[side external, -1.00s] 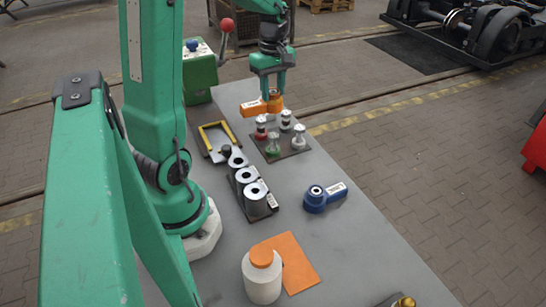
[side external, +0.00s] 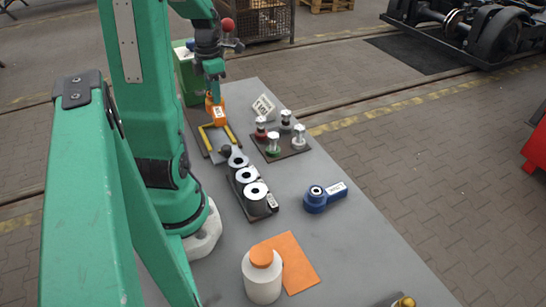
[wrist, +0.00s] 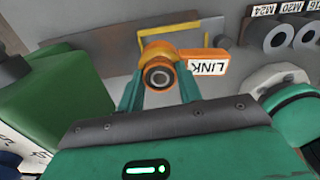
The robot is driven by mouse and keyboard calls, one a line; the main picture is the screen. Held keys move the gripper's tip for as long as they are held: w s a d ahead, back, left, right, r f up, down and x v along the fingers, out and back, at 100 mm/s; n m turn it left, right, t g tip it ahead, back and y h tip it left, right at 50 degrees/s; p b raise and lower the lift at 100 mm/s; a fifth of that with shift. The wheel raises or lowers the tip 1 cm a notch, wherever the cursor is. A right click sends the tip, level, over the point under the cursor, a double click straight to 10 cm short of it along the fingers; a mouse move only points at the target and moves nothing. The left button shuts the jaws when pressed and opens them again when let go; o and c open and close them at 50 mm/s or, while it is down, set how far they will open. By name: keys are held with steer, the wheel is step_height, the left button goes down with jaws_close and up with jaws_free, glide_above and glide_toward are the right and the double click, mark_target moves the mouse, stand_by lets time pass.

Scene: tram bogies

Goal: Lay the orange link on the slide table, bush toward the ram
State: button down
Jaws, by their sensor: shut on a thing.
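The orange link (side external: 215,112) is in my gripper (side external: 212,96), above the far part of the grey slide table with the yellow frame (side external: 205,140). In the wrist view my gripper (wrist: 158,84) is shut on the round bush end of the link (wrist: 160,56). The dark bush bore faces the camera, and the white LINK label points right. Part of the yellow frame (wrist: 222,40) shows behind the link. The link appears raised above the slide table; the exact gap cannot be told. The ram cannot be made out.
A green machine (side external: 188,82) stands close left of my gripper.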

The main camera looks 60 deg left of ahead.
mark_target(211, 108)
steer(key=shift+s+a+n, duration=0.3)
steer(key=shift+s+n, duration=0.4)
steer(key=shift+n, duration=0.1)
steer(key=shift+f, duration=0.2)
steer(key=shift+f, duration=2.75)
steer(key=shift+f, duration=1.15)
steer(key=c, duration=0.9)
jaws_free()
steer(key=shift+r, duration=3.9)
